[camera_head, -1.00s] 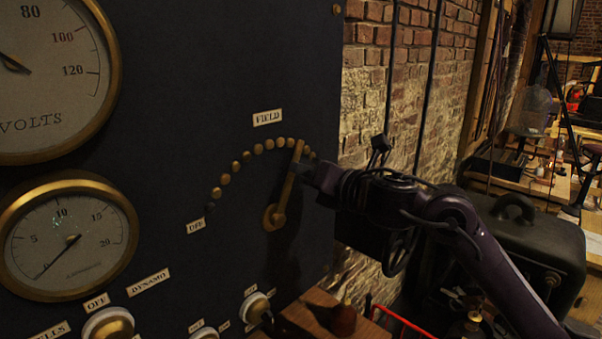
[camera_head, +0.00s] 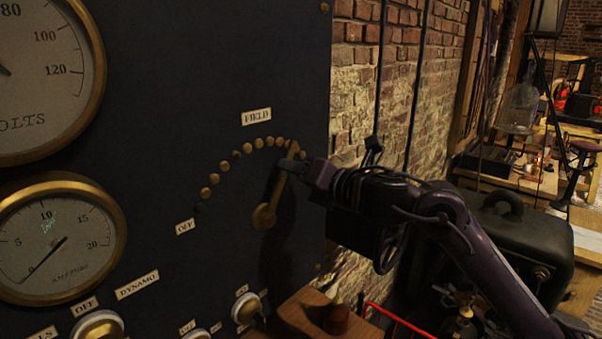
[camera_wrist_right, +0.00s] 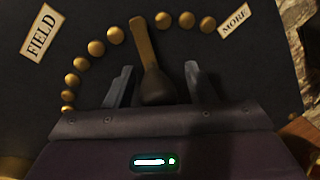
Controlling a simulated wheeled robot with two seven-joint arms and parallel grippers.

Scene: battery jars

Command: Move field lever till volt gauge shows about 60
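The brass field lever (camera_head: 279,188) is on the dark panel, its top leaning slightly right, below the FIELD label (camera_head: 256,117). My right gripper (camera_head: 296,164) is at the lever's upper part. In the right wrist view the lever (camera_wrist_right: 146,50) stands between the two spread fingers (camera_wrist_right: 157,84), with a gap on each side. Its tip is among the brass studs, with three studs between it and the MORE label (camera_wrist_right: 234,20). The volt gauge (camera_head: 55,115) is cut off at the left edge; only a bit of needle shows, so its reading cannot be told. My left gripper is out of view.
A smaller ampere gauge (camera_head: 80,225) sits below the volt gauge, its needle near 0. Knobs (camera_head: 98,325) line the panel's bottom. A wooden ledge (camera_head: 300,310) with a small object juts out below my right arm. A black case (camera_head: 520,235) stands at right.

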